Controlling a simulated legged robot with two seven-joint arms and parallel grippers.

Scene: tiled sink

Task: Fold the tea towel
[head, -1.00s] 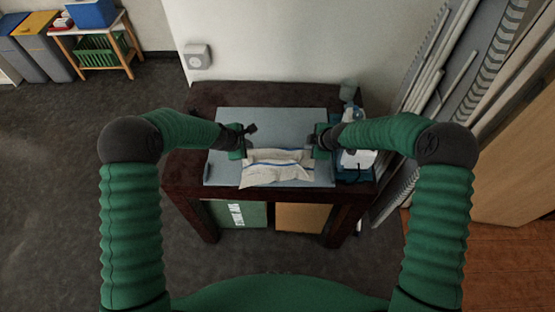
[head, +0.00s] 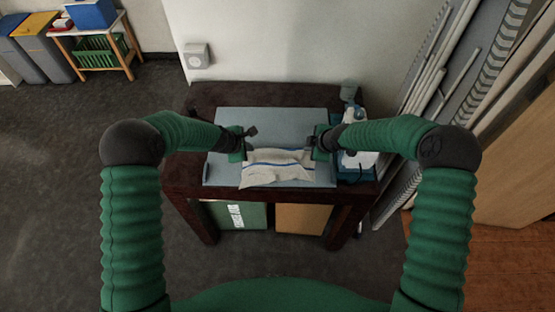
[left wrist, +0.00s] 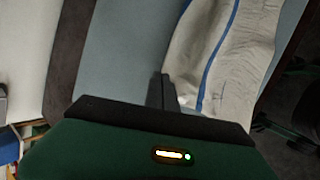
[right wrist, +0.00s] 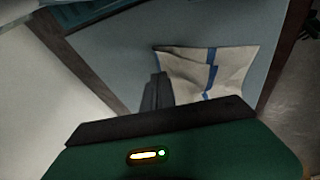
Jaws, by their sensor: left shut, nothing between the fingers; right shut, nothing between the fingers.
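The tea towel (head: 277,169) is cream with blue stripes and lies rumpled on the near half of a light blue-grey board. It also shows in the left wrist view (left wrist: 241,62) and the right wrist view (right wrist: 229,74). My left gripper (head: 250,132) is over the board by the towel's far left corner, shut and empty. Its fingers (left wrist: 167,92) appear beside the towel's edge in the left wrist view. My right gripper (head: 313,143) is at the towel's far right corner, shut and empty. Its fingers (right wrist: 156,93) appear beside the towel in the right wrist view.
The board (head: 285,121) lies on a dark brown table (head: 205,98); its far half is bare. A blue tray with bottles (head: 357,160) stands right of the board. A white wall rises behind. Long panels (head: 440,80) lean at the right.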

